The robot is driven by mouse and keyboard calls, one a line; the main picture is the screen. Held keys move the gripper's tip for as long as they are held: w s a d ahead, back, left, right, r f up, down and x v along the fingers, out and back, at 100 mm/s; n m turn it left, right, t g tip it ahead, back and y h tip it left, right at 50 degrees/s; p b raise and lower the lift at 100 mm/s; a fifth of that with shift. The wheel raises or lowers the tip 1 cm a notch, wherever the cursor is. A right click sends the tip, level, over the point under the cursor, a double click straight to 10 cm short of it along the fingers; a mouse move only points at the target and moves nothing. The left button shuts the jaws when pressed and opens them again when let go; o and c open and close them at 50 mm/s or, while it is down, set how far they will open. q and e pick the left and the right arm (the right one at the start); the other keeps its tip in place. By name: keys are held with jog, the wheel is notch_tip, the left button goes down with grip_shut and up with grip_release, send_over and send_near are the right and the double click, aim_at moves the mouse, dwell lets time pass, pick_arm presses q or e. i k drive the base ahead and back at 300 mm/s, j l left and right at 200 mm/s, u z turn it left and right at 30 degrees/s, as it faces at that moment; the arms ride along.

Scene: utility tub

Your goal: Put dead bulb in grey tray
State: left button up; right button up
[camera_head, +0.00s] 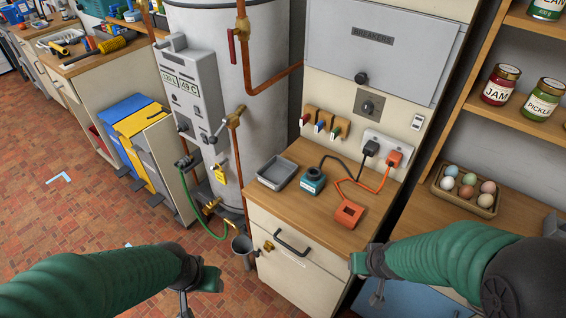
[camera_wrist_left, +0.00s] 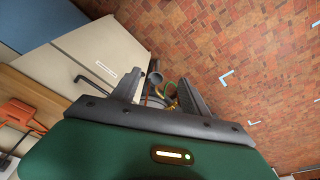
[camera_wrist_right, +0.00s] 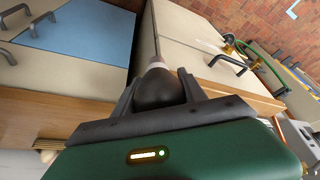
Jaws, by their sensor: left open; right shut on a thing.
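The grey tray (camera_head: 277,172) lies empty on the wooden counter, at its left, beside the water heater. My right gripper (camera_wrist_right: 157,84) is shut on a dark, rounded bulb with a pale collar (camera_wrist_right: 155,92), which I take to be the dead bulb. In the head view my right gripper (camera_head: 374,284) hangs in front of the counter's front right edge, right of and nearer than the tray; the bulb cannot be made out there. My left gripper (camera_head: 200,291) is open and empty in front of the cabinet, low and left of the tray; its spread fingers show in the left wrist view (camera_wrist_left: 160,92).
A teal lamp-holder-like base (camera_head: 313,181) stands just right of the tray. An orange square base (camera_head: 348,214) with its cord lies nearer the counter's front. Plugs (camera_head: 394,158) sit in the wall socket behind. The water heater (camera_head: 236,100) stands at the left.

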aim_at(278, 175)
jog(key=j+z, duration=0.1)
jog(key=z, duration=0.35)
jog(key=j+z, duration=0.1)
jog(key=z, duration=0.4)
jog(key=j+z, duration=0.1)
jog(key=z, duration=0.35)
jog(key=j+z, duration=0.1)
jog(key=z, duration=0.35)
jog(key=j+z, duration=0.1)
jog(key=z, duration=0.85)
jog(key=k+z, duration=0.1)
jog(key=z, duration=0.35)
jog(key=k+j+z, duration=0.1)
jog(key=z, duration=0.35)
jog(key=k+j+u, duration=0.3)
jog(key=u, duration=0.45)
jog(key=k+u, duration=0.15)
jog(key=u, duration=0.25)
jog(key=j+u, duration=0.1)
jog(key=u, duration=0.35)
jog(key=k+u, duration=0.1)
jog(key=u, duration=0.3)
jog(key=j+u, duration=0.1)
jog(key=u, duration=0.35)
